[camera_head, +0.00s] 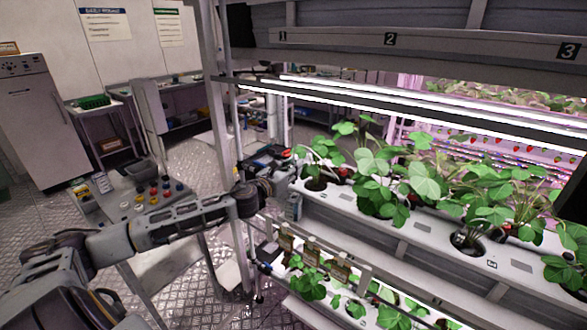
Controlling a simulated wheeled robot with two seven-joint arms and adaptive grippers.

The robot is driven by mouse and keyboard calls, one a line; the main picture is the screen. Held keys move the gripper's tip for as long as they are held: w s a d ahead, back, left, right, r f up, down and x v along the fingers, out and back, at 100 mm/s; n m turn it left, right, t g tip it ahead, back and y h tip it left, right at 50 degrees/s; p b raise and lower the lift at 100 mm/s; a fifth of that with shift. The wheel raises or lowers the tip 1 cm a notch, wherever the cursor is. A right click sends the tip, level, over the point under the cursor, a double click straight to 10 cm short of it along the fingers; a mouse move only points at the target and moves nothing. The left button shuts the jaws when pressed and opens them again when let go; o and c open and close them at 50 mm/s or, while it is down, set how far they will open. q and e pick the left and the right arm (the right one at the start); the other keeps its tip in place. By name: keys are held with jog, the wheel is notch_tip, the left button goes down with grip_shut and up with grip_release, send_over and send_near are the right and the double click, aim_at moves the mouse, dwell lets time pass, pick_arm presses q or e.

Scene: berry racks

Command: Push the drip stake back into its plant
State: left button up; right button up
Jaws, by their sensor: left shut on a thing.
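My left arm comes in from the lower left, and its gripper (281,164) is at the left end of the upper white growing gutter (425,249). The gripper is shut on what is most likely the drip stake, too small and dark to make out here. The nearest strawberry plant (322,158) stands in a round hole of the gutter, just right of the gripper. More leafy plants (376,172) stand along the gutter to the right. My right gripper is not in view.
Lit lamp bars (420,112) hang above the plants. A grey rack post (222,130) stands left of the gripper, behind my arm. A lower gutter with small plants (310,285) lies below. A cart with coloured knobs (150,195) stands left on the metal floor.

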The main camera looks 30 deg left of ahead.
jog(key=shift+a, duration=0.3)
pick_arm(q)
jog(key=shift+w, duration=0.2)
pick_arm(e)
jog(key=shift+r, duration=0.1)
pick_arm(q)
jog(key=shift+w+p, duration=1.15)
jog(key=shift+w, duration=3.5)
jog(key=f+b, duration=0.2)
jog(key=f, duration=0.1)
jog(key=f+b, duration=0.1)
jog(key=shift+d+f, duration=0.25)
jog(key=shift+f, duration=0.1)
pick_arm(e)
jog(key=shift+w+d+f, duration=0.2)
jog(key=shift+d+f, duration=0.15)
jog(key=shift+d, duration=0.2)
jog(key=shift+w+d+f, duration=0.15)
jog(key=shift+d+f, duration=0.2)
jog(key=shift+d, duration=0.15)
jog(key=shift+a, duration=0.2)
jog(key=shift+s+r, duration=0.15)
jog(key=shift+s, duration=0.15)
